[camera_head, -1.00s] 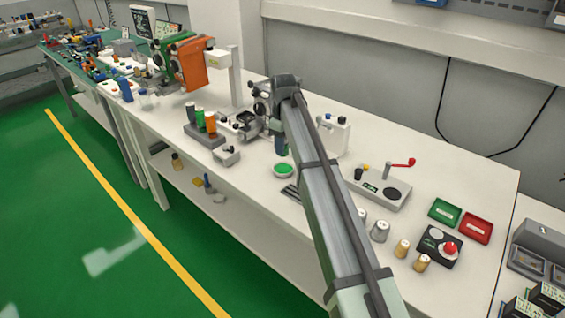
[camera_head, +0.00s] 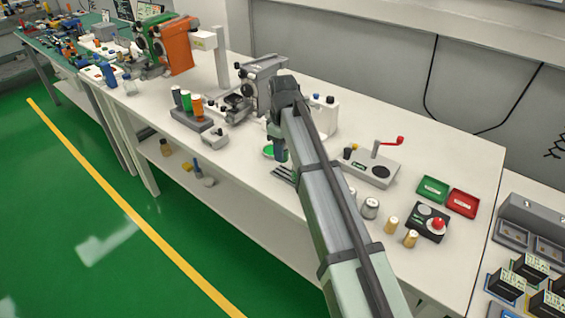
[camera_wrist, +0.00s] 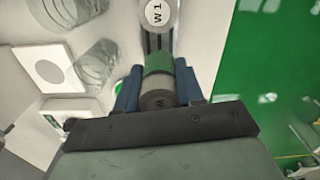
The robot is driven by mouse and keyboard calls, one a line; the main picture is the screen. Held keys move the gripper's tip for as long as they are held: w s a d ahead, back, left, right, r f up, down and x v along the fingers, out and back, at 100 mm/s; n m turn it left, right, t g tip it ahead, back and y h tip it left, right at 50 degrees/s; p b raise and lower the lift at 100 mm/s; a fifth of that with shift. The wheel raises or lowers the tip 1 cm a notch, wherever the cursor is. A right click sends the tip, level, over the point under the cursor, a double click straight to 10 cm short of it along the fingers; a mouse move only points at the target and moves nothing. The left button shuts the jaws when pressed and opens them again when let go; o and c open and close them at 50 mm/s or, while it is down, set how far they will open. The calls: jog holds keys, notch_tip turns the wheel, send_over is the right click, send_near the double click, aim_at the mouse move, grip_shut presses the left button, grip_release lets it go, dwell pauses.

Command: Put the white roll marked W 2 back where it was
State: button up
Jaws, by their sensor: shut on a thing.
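My gripper (camera_wrist: 158,90) has its blue fingers shut around a roll (camera_wrist: 158,100), which looks grey-white in shade. Another white roll, marked W 1 (camera_wrist: 155,13), is ahead, over dark parallel strips (camera_wrist: 151,42).
A grey unit with a red crank (camera_head: 372,170) stands to the right on the white bench (camera_head: 310,245). Green (camera_head: 433,188) and red (camera_head: 462,204) trays lie farther right. A holder with coloured cylinders (camera_head: 192,120) and a grey machine (camera_head: 262,72) stand to the left.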

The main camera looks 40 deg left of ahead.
jog(key=shift+f, duration=2.5)
jog(key=shift+f, duration=0.2)
jog(key=o, duration=1)
notch_tip(320, 180, up, 12)
jog(key=shift+r, duration=0.2)
